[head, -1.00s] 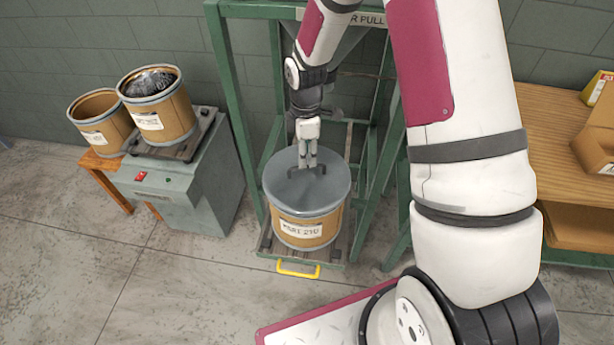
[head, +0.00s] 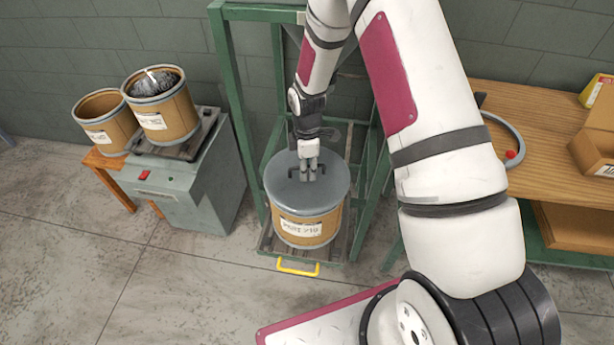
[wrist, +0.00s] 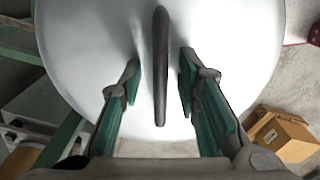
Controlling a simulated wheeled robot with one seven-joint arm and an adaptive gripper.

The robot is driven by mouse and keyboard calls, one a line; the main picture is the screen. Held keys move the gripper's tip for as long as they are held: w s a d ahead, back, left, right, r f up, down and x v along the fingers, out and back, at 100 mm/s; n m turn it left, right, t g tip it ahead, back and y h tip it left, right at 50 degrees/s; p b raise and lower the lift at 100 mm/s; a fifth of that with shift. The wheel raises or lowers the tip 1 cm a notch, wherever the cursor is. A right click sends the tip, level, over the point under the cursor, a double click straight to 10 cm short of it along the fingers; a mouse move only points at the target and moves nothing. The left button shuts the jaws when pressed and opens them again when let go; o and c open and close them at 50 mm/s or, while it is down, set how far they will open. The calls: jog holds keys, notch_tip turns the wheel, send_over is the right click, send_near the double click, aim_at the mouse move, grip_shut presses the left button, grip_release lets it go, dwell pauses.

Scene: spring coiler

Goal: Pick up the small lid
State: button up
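A round grey lid (head: 282,194) with a dark bar handle sits on the cardboard drum (head: 328,228) under the green frame. It fills much of the wrist view (wrist: 85,45), with the handle (wrist: 160,65) standing upright in the picture's middle. My gripper (head: 309,175) is low over the lid at its handle. In the wrist view my gripper (wrist: 160,85) is open, with one finger on each side of the handle and a visible gap to each. Whether the fingertips touch the lid cannot be told.
The green frame (head: 226,95) surrounds the drum at its back and sides. A yellow handle (head: 298,268) is at the front of its platform. Two open drums stand at left, one on a grey scale (head: 180,180). At right, a wooden table (head: 535,125) holds a ring and a box (head: 598,145).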

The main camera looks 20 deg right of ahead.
grip_shut()
jog(key=shift+r, duration=0.15)
